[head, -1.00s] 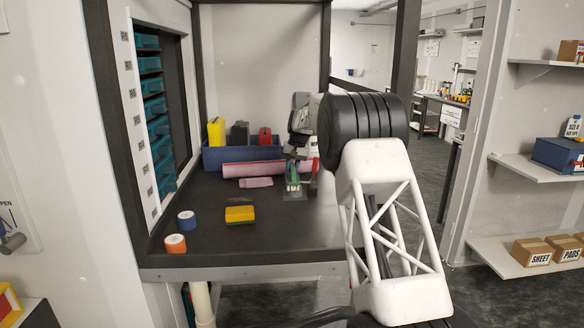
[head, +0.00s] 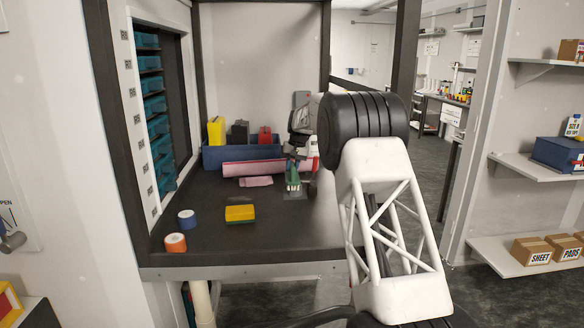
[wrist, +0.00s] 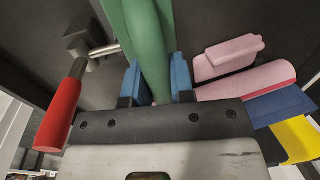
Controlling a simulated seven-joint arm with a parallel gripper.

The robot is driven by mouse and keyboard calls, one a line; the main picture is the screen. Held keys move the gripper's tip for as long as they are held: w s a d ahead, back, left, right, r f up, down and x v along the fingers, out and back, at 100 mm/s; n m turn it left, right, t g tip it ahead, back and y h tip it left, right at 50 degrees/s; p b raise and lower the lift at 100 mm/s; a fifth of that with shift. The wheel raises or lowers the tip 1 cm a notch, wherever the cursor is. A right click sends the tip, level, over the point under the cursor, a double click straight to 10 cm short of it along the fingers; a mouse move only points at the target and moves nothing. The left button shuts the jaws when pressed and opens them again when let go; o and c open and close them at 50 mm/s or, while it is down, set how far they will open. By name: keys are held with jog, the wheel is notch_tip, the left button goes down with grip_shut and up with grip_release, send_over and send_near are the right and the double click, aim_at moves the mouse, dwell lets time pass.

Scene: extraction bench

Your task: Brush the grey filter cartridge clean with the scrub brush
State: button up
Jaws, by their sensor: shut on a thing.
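My gripper (wrist: 155,82) is shut on a long green thing, seemingly the scrub brush (wrist: 148,35), with blue fingertips on both sides of it. In the head view the green brush (head: 292,178) is low over the dark bench, above or on a small grey patch; contact is unclear. A dark grey block (head: 239,132), likely the grey filter cartridge, stands in the blue bin (head: 222,159) between a yellow block (head: 216,131) and a red one (head: 265,135). Its lower part is hidden by the bin wall.
A pink roll (head: 245,168) and a small pink piece (head: 256,181) lie before the bin. A yellow-green sponge (head: 239,213), a blue roll (head: 187,219) and an orange roll (head: 174,243) are nearer. A red handle on a metal rod (wrist: 62,108) is beside my gripper.

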jog(key=shift+w, duration=0.15)
jog(key=shift+w, duration=1.1)
jog(key=shift+s+r, duration=0.1)
jog(key=shift+s, duration=0.05)
jog(key=shift+s, duration=0.4)
jog(key=shift+s+f, duration=0.2)
jog(key=shift+s, duration=0.5)
jog(key=shift+s, duration=0.1)
jog(key=shift+s, duration=1.15)
